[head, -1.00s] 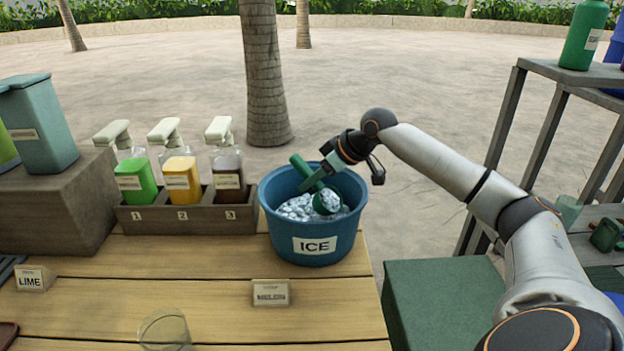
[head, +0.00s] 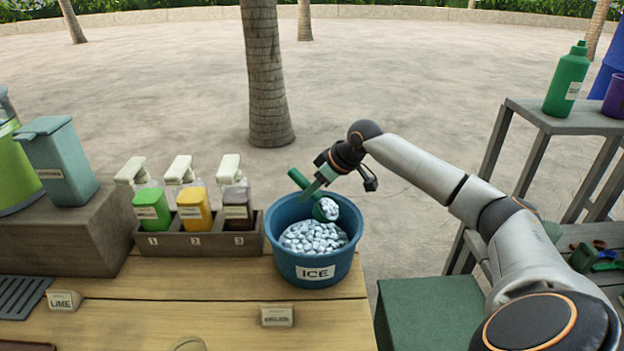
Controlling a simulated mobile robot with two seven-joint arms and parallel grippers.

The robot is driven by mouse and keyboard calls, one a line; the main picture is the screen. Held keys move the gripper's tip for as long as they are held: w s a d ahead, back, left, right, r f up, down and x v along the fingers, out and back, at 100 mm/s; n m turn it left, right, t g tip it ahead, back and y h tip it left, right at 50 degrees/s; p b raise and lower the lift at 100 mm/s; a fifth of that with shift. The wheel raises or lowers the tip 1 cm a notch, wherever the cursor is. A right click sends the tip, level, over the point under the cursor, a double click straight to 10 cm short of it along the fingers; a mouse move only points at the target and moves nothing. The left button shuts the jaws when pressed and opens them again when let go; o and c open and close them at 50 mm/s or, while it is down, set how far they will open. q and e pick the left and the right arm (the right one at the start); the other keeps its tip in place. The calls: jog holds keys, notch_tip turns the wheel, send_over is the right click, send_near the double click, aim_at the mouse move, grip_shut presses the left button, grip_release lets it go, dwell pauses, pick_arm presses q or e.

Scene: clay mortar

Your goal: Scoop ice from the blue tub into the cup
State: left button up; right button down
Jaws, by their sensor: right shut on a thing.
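The blue tub (head: 310,266) labelled ICE stands at the right end of the wooden counter, filled with ice (head: 313,236). My right gripper (head: 312,190) is shut on a green scoop (head: 299,181) above the tub's far rim. The scoop's round bowl holds a heap of ice (head: 329,209) and is above the ice in the tub. A clear cup (head: 188,344) is at the bottom edge of the view, with only its rim showing. My left gripper is not in view.
A rack (head: 190,243) with several pump bottles stands left of the tub. A lime sign (head: 64,300) and another small sign (head: 277,316) stand on the counter (head: 170,310). A green box (head: 430,312) is right of the counter. A shelf (head: 560,121) carries a green bottle (head: 567,80).

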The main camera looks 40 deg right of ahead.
aim_at(298, 174)
jog(key=shift+w+r+p, duration=0.15)
jog(key=shift+r+p, duration=0.2)
jog(key=shift+r, duration=0.1)
jog(key=g+p, duration=0.1)
jog(key=p, duration=0.2)
jog(key=w+r+g+p, duration=0.1)
jog(key=p, duration=0.2)
jog(key=shift+a+r+h, duration=0.15)
jog(key=shift+r+h, duration=0.05)
jog(key=shift+h, duration=0.2)
jog(key=shift+w+a+p, duration=0.1)
jog(key=shift+w+p, duration=0.05)
jog(key=shift+p, duration=0.2)
jog(key=shift+w+a+r+g+h, duration=0.15)
jog(key=shift+w+r+g+h, duration=0.3)
jog(key=shift+g, duration=0.75)
jog(key=shift+w+r+g, duration=0.25)
jog(key=shift+r+g, duration=0.35)
jog(key=shift+a, duration=0.1)
